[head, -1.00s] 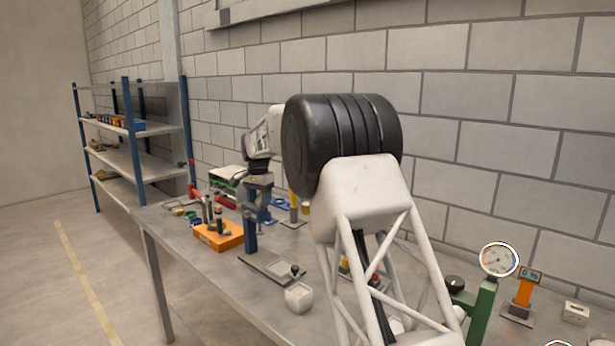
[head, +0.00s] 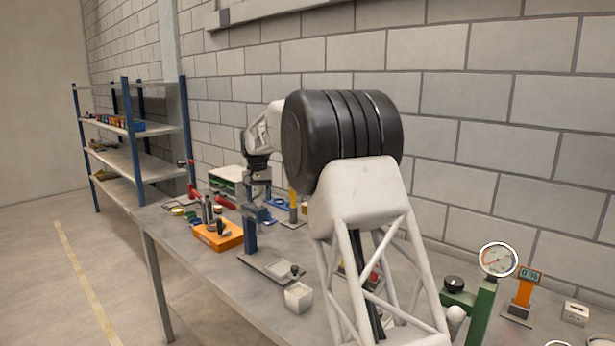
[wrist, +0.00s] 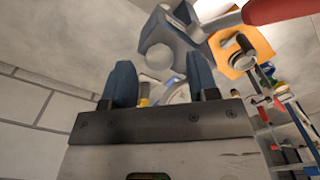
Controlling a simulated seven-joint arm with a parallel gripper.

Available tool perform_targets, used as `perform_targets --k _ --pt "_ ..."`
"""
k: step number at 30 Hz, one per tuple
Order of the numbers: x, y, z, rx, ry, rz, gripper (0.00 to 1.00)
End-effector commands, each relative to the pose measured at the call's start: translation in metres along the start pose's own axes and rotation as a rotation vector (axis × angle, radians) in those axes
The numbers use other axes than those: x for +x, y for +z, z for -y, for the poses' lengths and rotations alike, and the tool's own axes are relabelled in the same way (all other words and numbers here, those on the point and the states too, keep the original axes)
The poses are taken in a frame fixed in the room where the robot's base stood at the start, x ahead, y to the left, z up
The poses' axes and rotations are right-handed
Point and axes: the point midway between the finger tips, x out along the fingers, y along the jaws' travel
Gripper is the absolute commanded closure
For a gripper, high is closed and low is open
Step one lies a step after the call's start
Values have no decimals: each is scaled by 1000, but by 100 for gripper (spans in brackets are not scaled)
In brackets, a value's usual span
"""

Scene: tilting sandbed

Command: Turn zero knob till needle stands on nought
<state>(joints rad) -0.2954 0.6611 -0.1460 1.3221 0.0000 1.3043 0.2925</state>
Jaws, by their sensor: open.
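The needle's exact reading is too small to tell. A black round knob (head: 454,283) sits on the green base left of the dial; I cannot tell if it is the zero knob. My gripper (head: 258,180) is far to the left of the dial, above the blue post. In the wrist view my gripper (wrist: 160,62) is open, its two blue-grey fingers apart, with a grey block with a round pale face (wrist: 160,56) beyond them.
An orange block (head: 218,236) and a small white box (head: 298,297) stand on the grey bench (head: 190,270). A blue-posted shelf (head: 130,150) stands at the back left.

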Motion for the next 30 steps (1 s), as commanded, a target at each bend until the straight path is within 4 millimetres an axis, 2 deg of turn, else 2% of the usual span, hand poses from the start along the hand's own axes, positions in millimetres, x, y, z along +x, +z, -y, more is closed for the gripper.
perform_targets --k 9,17,30 --pt "-40 0 0 2 0 -1 46" --pt "-66 0 0 2 0 -1 46" --pt "-83 28 -26 4 -3 -13 46"
